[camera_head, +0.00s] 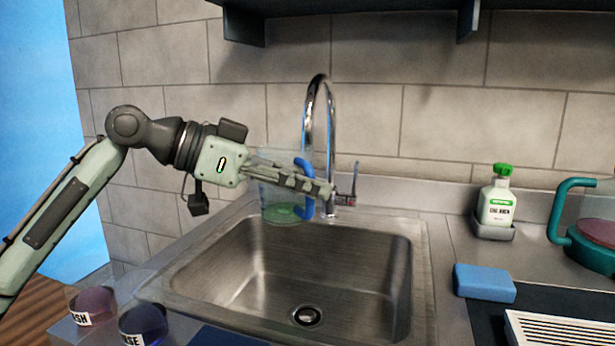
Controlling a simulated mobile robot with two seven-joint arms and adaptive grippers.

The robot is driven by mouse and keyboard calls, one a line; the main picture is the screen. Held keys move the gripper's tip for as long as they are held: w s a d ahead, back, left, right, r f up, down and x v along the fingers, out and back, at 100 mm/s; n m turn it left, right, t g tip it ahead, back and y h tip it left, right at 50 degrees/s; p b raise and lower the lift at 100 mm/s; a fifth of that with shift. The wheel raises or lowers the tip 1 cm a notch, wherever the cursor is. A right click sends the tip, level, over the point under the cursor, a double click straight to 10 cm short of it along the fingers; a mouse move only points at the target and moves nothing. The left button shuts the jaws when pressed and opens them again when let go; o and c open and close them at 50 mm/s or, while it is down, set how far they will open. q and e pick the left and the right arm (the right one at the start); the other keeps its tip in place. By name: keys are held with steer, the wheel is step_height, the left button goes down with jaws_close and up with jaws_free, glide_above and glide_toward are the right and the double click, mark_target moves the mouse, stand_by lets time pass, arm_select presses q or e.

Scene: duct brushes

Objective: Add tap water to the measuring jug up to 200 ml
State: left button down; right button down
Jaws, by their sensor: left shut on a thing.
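The measuring jug (283,190) is clear with a blue handle (305,188) and shows a green area at its bottom. My left gripper (322,188) comes in from the left and is shut on the jug at its handle side. The jug looks roughly upright by the sink's back rim, close to the tap (330,115); the fingers hide part of it. I cannot read a scale or tell the water level. The chrome tap has a curved spout and a side lever (354,183). I see no clear water stream. My right gripper is out of view.
The steel sink (270,265) is empty, with a drain (307,316). A white bottle with a green cap (497,200), a blue sponge (485,282) and a teal-handled vessel (575,240) stand to the right. Two labelled containers (93,305) (143,323) sit front left. A shelf (350,8) hangs above.

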mark_target(305, 215)
arm_select(q)
steer(key=shift+w+f, duration=0.1)
steer(key=shift+w, duration=0.1)
steer(key=shift+f, duration=0.3)
step_height(305, 215, down, 4)
steer(key=shift+s+f, duration=0.1)
steer(key=shift+s, duration=0.05)
steer(key=shift+f, duration=0.35)
